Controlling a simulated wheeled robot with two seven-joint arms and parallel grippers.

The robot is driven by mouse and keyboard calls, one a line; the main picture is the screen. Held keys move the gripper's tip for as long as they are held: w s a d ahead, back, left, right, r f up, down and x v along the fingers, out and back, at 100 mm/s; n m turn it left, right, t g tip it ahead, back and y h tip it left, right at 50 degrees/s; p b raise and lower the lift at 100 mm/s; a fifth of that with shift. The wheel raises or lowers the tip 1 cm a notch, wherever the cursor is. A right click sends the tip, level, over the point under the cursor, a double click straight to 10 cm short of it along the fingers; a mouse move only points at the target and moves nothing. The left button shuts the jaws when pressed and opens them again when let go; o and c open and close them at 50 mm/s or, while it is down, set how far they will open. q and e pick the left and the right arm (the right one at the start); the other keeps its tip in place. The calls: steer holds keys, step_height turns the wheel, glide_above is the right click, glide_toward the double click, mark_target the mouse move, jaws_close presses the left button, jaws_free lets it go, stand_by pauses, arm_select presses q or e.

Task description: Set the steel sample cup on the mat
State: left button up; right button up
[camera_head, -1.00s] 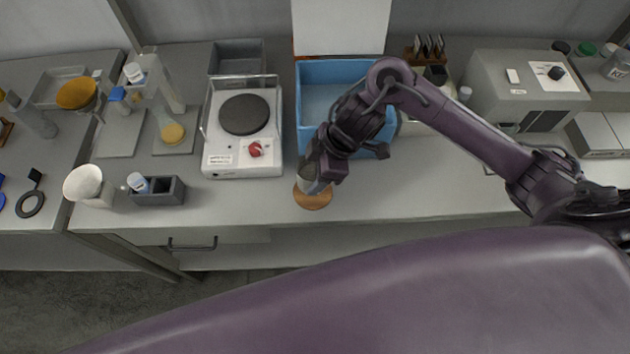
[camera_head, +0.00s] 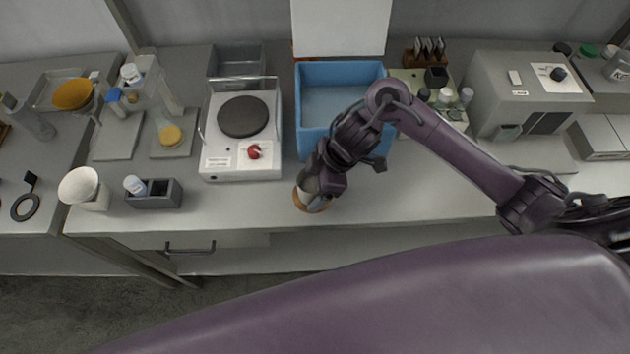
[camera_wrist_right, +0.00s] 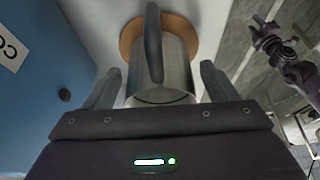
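The steel sample cup (camera_wrist_right: 172,78) is a grey metal cylinder with a dark handle facing the wrist camera. It is over the round orange-brown mat (camera_wrist_right: 131,38), whose rim shows around the cup's far end. In the head view, the cup (camera_head: 309,186) appears to stand upright on the mat (camera_head: 299,201), near the bench's front edge. My right gripper (camera_wrist_right: 160,85) has its fingers spread on either side of the cup, with narrow gaps. In the head view, the right gripper (camera_head: 322,180) partly hides the cup. My left gripper (camera_wrist_right: 265,33) shows small in the wrist view; its opening is unclear.
A blue bin (camera_head: 341,68) stands behind the right gripper. A white hotplate (camera_head: 242,160) is to the left, with a grey holder (camera_head: 168,198) and a white cup-like vessel (camera_head: 84,188) beyond. The bench front (camera_head: 240,208) between hotplate and mat is clear.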

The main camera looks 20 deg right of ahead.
steer(key=shift+r, duration=0.2)
steer(key=p+v, duration=0.2)
steer(key=v, duration=0.8)
steer(key=shift+d+r, duration=0.2)
steer(key=shift+s+d+r, duration=0.15)
steer(key=shift+d+r, duration=0.05)
steer(key=shift+r, duration=0.45)
